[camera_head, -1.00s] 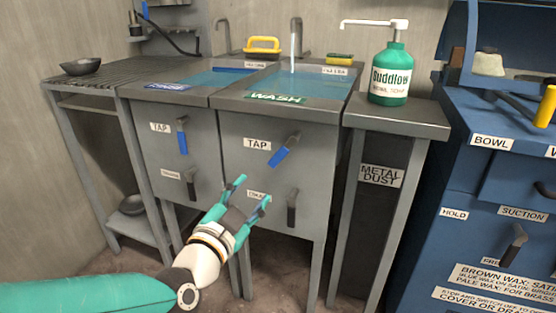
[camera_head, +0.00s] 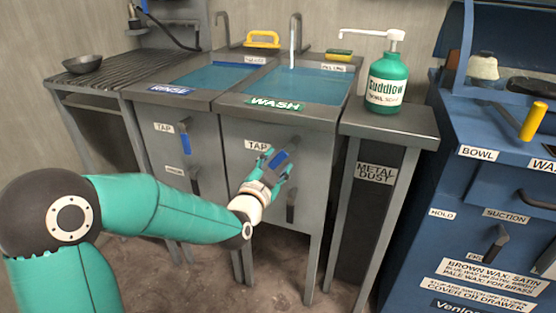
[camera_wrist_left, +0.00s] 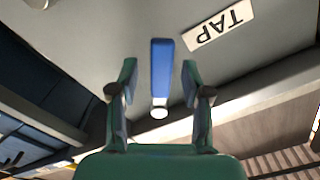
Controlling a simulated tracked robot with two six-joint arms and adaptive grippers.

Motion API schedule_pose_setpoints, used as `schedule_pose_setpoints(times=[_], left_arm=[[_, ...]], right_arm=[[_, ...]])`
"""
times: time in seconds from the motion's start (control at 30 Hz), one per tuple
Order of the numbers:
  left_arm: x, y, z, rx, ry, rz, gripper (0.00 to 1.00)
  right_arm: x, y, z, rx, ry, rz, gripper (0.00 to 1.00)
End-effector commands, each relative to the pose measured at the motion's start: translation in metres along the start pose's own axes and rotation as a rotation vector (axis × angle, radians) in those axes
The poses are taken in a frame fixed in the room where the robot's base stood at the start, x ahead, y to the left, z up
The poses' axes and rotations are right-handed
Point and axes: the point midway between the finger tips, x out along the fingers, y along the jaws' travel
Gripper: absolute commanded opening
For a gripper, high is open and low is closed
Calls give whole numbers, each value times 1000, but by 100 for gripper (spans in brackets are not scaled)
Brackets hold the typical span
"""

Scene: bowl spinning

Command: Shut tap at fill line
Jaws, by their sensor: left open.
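The WASH basin (camera_head: 315,82) holds blue water, and a stream runs into it from its spout (camera_head: 294,38). A fill line label (camera_head: 334,67) sits at its back rim; I cannot tell exactly how the water stands against it. The WASH tap lever (camera_head: 279,159) has a blue grip and slants on the basin's front beside the TAP label (camera_head: 256,145). My left gripper (camera_head: 277,161) is open at this lever. In the left wrist view the blue lever (camera_wrist_left: 161,75) stands between the two spread fingers, with a gap each side. My right gripper is not in view.
The RINSE basin (camera_head: 210,78) at left has its own tap lever (camera_head: 184,140), hanging straight down. A dark drain lever (camera_head: 291,205) hangs below the WASH tap. A green soap bottle (camera_head: 384,82) stands on the stand at right. A blue cabinet (camera_head: 450,230) is further right.

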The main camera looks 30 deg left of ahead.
Motion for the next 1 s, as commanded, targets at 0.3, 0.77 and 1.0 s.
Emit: schedule_pose_setpoints(times=[0.3, 0.77, 1.0], left_arm=[[16, 0, 0, 0, 0, 0, 48], [16, -1, 0, 0, 0, 0, 0], [15, 0, 0, 1, 0, 1, 0]], right_arm=[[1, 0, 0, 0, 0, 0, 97], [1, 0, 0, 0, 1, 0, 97], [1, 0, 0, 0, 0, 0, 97]])
